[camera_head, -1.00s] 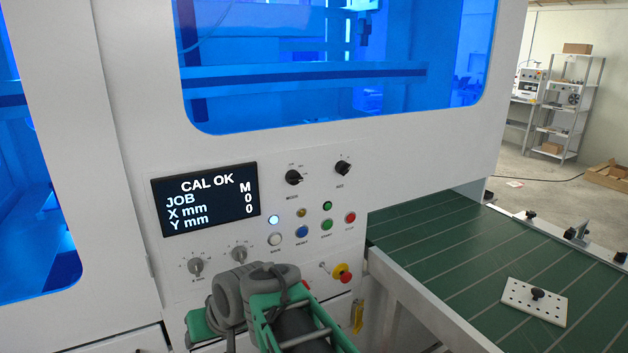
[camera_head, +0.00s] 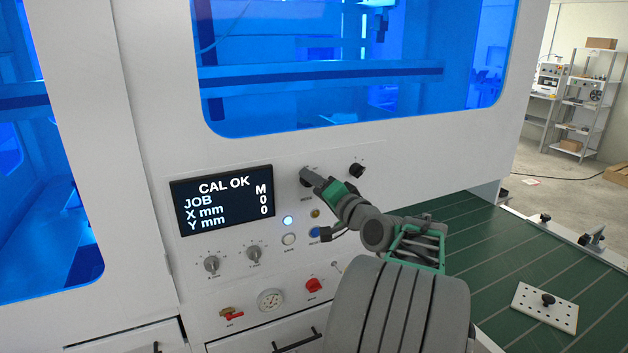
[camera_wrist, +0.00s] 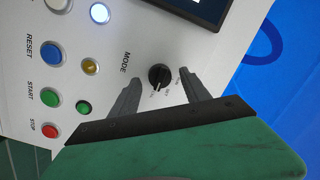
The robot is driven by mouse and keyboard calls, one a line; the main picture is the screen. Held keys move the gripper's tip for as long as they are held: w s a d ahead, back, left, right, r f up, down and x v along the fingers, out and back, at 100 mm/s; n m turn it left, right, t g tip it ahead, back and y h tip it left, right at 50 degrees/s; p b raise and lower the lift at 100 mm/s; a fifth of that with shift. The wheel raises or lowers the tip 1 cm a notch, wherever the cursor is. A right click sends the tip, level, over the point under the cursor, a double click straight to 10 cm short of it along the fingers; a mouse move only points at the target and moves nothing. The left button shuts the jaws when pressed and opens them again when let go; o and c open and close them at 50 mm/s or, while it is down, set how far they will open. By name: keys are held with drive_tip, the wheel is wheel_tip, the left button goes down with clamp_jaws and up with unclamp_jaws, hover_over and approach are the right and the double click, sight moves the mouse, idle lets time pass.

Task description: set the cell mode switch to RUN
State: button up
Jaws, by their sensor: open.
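The mode switch (camera_wrist: 160,76) is a round black knob beside the word MODE on the white panel, with small position labels too blurred to read. In the wrist view my gripper (camera_wrist: 159,90) is open, with one grey finger on each side of the knob and a visible gap to it. In the head view my gripper (camera_head: 314,183) reaches the panel at the switch and mostly hides it. The display (camera_head: 222,200) reads CAL OK, JOB M, X mm 0, Y mm 0.
Another black knob (camera_head: 357,170) sits right of the switch. The blue RESET button (camera_wrist: 51,52), green START button (camera_wrist: 50,97) and red STOP button (camera_wrist: 50,131) are close by. Two grey dials (camera_head: 212,265) lie below the display. A green conveyor (camera_head: 480,240) extends right.

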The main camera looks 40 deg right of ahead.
drive_tip(key=shift+w, duration=0.25)
drive_tip(key=shift+c, duration=0.3)
clamp_jaws()
